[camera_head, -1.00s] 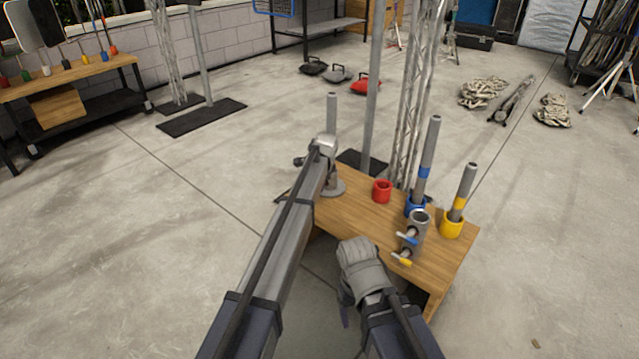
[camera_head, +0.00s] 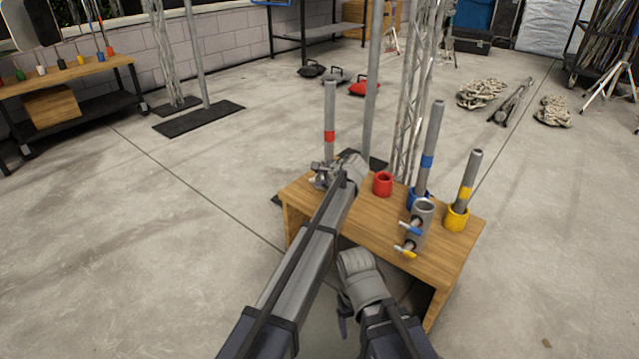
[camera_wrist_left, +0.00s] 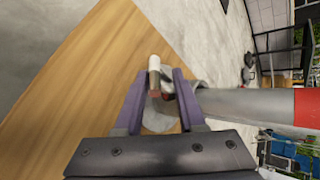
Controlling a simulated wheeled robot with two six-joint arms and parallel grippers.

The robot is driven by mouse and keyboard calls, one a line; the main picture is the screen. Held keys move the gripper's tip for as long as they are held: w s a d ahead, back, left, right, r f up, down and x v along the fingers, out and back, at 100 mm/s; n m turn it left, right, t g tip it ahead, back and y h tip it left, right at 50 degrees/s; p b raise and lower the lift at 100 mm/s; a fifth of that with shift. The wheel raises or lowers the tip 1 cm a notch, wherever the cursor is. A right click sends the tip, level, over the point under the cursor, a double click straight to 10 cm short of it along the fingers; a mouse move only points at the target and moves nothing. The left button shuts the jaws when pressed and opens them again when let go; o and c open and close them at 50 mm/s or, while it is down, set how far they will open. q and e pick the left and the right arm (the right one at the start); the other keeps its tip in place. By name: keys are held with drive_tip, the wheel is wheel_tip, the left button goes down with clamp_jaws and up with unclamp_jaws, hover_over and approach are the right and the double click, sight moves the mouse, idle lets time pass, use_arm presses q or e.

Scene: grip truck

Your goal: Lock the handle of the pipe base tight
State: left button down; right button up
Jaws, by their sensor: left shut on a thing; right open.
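A grey pipe with a red band (camera_head: 330,120) stands upright at the far left corner of the table. In the left wrist view the pipe (camera_wrist_left: 250,104) lies sideways across the right, running into its grey base. A small handle (camera_wrist_left: 154,72) with a pale tip and reddish lower part sticks out beside it. My left gripper (camera_wrist_left: 161,76) is shut on the handle, a purple finger on each side. In the head view my left wrist hides most of the base. My right gripper (camera_head: 344,318) hangs low in front of the table, empty; its fingers are partly hidden.
The wooden table (camera_head: 370,228) also bears a red cup (camera_head: 383,184), a blue-banded pipe (camera_head: 428,155), a yellow-banded pipe (camera_head: 467,190) and a grey clamp (camera_head: 420,222) with blue and yellow handles. A metal pole and truss stand close behind. Open floor lies to the left.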

use_arm(q)
drive_tip(key=shift+s+d+f, duration=0.1)
use_arm(e)
drive_tip(key=shift+f, duration=0.45)
use_arm(q)
drive_tip(key=shift+y, duration=0.3)
drive_tip(key=c, duration=0.5)
unclamp_jaws()
drive_tip(key=shift+c, duration=0.2)
